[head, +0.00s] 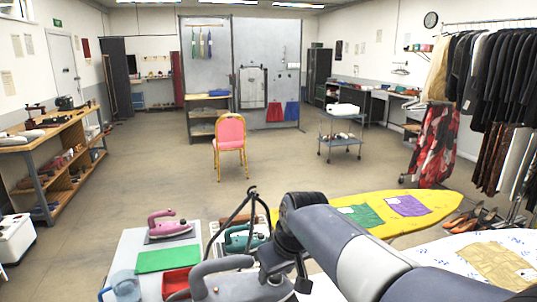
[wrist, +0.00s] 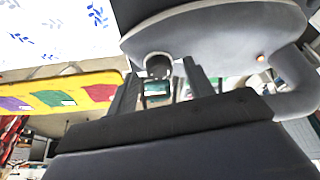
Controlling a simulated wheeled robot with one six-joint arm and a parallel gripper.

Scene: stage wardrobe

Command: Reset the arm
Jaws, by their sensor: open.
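My arm reaches in from the lower right of the head view and bends down at its dark wrist. My gripper (head: 284,279) points down close to a grey iron (head: 228,286), partly hidden by the wrist. In the wrist view my gripper (wrist: 160,70) has its two dark fingers apart, with nothing held between them. The grey iron (wrist: 225,45) looms large there, just beyond the fingers. I cannot tell whether a finger touches it.
A yellow ironing board (head: 435,218) lies to the right. Open floor surrounds a pink chair (head: 229,136).

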